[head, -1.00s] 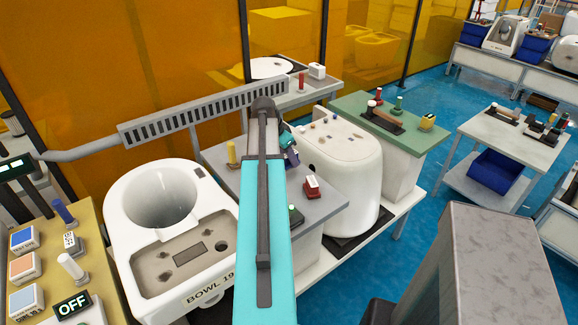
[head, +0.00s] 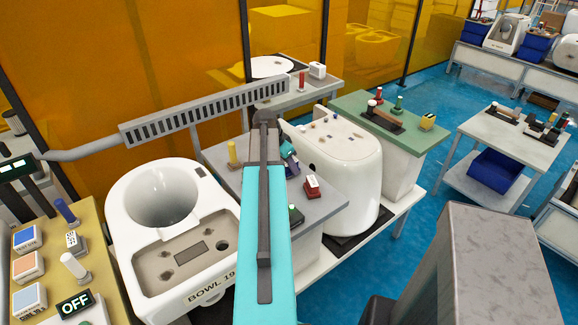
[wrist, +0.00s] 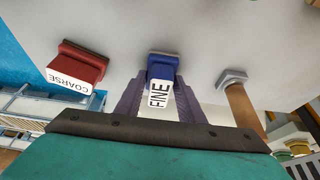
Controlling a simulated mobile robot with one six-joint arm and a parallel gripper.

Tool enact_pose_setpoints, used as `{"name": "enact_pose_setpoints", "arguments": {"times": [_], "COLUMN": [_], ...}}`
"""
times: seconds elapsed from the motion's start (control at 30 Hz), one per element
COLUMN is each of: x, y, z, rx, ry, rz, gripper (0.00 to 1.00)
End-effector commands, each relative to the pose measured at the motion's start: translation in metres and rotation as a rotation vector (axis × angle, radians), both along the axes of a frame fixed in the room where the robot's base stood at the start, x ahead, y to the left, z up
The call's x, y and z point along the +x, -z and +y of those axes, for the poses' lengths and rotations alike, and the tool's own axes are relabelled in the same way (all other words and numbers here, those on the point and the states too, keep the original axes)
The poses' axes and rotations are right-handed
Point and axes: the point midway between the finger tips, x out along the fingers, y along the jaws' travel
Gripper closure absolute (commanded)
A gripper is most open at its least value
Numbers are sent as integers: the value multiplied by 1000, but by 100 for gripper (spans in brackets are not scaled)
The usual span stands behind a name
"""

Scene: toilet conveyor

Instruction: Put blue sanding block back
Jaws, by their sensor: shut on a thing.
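The blue sanding block (wrist: 162,67), with a white face reading FINE, is between the two fingers of my gripper (wrist: 158,97) in the wrist view. My gripper is shut on it. In the head view the blue block (head: 292,164) shows only partly beside my arm, over the grey side table (head: 325,207). I cannot tell whether its base touches the tabletop. My gripper's fingers are mostly hidden behind the arm in the head view.
A red block (wrist: 78,66) marked COARSE stands left of the blue one; it also shows in the head view (head: 311,186). A wooden-handled piece (wrist: 242,105) stands to the right. The white toilet bowl (head: 160,200) and a white rounded unit (head: 345,165) flank the table.

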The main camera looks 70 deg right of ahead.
Motion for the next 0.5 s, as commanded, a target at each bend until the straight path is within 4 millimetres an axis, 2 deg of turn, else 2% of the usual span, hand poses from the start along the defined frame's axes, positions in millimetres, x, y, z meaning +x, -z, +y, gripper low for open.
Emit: {"name": "enact_pose_setpoints", "arguments": {"times": [0.37, 0.4, 0.47, 0.5], "x": [-1, -1, -1, -1], "y": [3, 3, 2, 2], "z": [0, 0, 0, 0], "rx": [0, 0, 0, 0], "ry": [1, 1, 1, 1], "rz": [0, 0, 0, 0], "gripper": [86, 58, 48, 46]}}
